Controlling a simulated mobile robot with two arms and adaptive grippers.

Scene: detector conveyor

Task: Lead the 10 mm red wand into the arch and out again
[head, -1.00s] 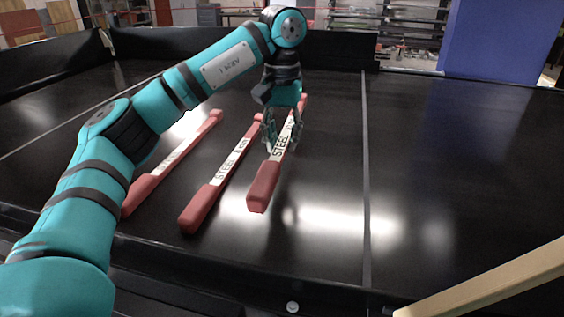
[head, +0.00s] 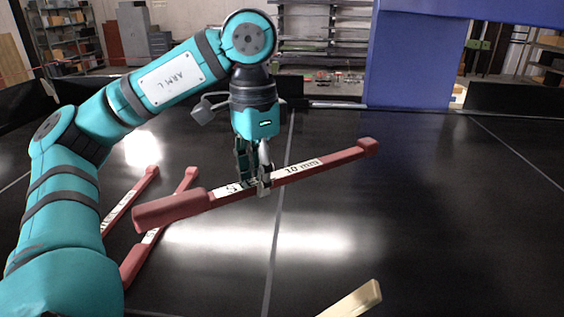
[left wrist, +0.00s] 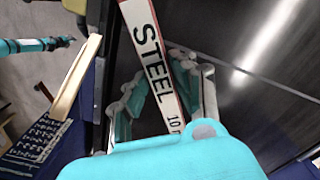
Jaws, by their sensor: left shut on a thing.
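My left gripper (head: 254,180) is shut on the middle of the 10 mm red wand (head: 325,167). The wand lies across the head view, its thick handle at left and its small knob at right, and looks raised off the black belt. Its white label shows "STEEL 10" in the left wrist view (left wrist: 152,55), between the fingers. The blue arch (head: 418,60) stands at the back right, one post and part of its top beam in view. A teal arm at the left of the left wrist view ends in what looks like my right gripper (left wrist: 64,41), too small to read.
Two other red wands (head: 128,203) (head: 184,187) lie on the belt at left. A pale wooden strip (head: 355,300) enters at the bottom. The black belt (head: 430,220) is clear to the right and towards the arch.

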